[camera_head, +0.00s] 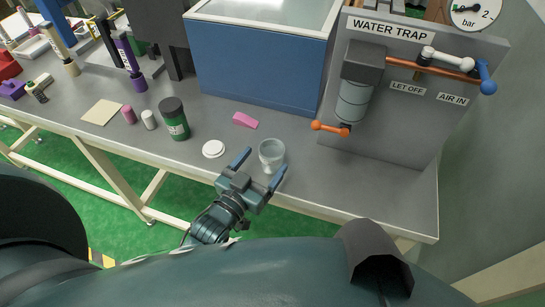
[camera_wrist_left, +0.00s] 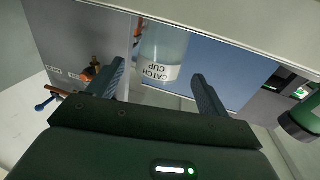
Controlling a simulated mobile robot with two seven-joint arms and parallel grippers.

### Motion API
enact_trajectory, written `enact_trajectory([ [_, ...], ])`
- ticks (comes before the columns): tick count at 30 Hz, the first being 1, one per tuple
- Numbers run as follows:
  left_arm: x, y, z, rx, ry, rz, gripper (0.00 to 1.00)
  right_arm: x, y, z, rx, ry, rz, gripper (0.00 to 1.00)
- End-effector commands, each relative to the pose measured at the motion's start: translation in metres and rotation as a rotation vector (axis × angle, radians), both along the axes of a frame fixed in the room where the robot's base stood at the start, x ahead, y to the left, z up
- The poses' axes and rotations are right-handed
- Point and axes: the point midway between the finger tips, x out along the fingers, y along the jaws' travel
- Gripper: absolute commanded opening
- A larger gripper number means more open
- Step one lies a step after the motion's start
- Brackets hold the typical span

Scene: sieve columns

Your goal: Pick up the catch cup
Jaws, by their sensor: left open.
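The catch cup (camera_head: 272,155) is a clear, open-topped cup standing upright on the grey bench near its front edge. In the left wrist view the catch cup (camera_wrist_left: 162,55) shows its label, upside down in the picture, beyond and between my fingers. My left gripper (camera_head: 261,168) is open, with its blue-grey fingers reaching towards the cup from the front edge. In the left wrist view the same gripper (camera_wrist_left: 158,85) has nothing between its fingertips that I can tell is held. Whether a finger touches the cup is unclear. My right gripper is not in view.
A white disc (camera_head: 213,149) and a green jar (camera_head: 173,119) stand left of the cup. A pink wedge (camera_head: 245,120) lies behind it. The water trap panel (camera_head: 395,100), with an orange-handled valve (camera_head: 330,128), stands to the right. A blue box (camera_head: 258,60) fills the back.

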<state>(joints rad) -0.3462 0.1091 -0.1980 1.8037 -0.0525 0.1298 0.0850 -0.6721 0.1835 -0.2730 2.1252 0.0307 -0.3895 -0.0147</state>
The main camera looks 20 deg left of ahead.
Motion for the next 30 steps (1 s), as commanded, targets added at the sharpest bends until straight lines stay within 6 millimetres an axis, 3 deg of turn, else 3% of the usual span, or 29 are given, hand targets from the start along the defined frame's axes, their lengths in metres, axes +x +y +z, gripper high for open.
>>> enact_trajectory([
  [8, 0.023, -0.006, -0.001, 0.000, 0.000, -0.001, 0.79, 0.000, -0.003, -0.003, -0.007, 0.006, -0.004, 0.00],
  [17, 0.061, -0.015, -0.006, -0.001, 0.000, -0.001, 0.79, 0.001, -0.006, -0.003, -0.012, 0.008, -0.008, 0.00],
  [25, 0.064, -0.016, -0.006, -0.001, 0.002, -0.001, 0.79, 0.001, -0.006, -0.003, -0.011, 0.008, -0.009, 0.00],
  [30, 0.064, -0.015, -0.006, -0.001, 0.002, -0.001, 0.66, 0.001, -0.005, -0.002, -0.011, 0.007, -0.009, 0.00],
])
